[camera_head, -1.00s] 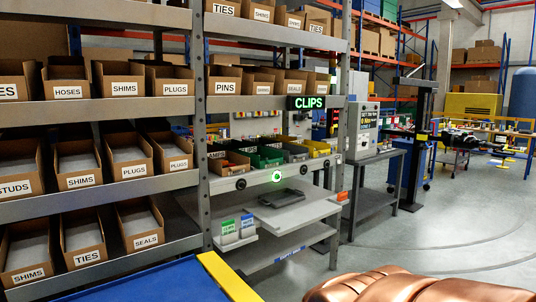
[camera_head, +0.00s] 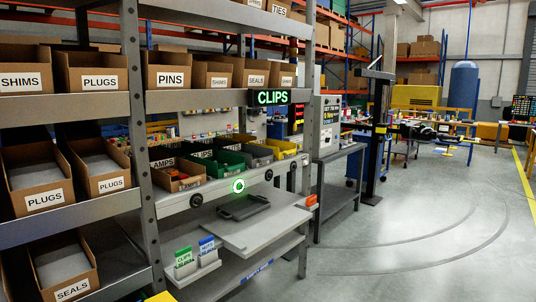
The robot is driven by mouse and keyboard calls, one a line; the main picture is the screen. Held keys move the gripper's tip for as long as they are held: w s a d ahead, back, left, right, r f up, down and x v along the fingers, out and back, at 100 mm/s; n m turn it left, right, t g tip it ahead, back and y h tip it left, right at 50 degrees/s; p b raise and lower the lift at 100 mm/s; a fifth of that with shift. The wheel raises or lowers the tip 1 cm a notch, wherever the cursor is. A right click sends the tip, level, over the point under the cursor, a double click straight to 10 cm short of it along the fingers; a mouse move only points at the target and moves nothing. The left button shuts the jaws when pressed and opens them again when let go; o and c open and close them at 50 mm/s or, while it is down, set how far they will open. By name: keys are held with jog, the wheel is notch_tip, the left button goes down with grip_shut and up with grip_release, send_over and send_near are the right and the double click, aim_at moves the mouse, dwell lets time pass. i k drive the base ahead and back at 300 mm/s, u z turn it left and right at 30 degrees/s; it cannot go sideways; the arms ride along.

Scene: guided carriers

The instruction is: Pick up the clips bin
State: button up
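A lit green sign reading CLIPS (camera_head: 274,97) hangs over a row of small open bins at the workstation. A green ring light (camera_head: 238,186) glows on the rail below the green bins. The bin labels are too small to tell surely which one reads CLIPS. My gripper is not in view.
A dark tray (camera_head: 243,207) lies on the grey shelf below the bins. Shelving with cardboard boxes (camera_head: 98,82) fills the left. A grey side table (camera_head: 336,160) stands right of the workstation. Open floor (camera_head: 420,240) spreads at the right.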

aim_at(236, 162)
jog(key=u, duration=0.05)
jog(key=i, duration=1.1)
jog(key=u, duration=0.6)
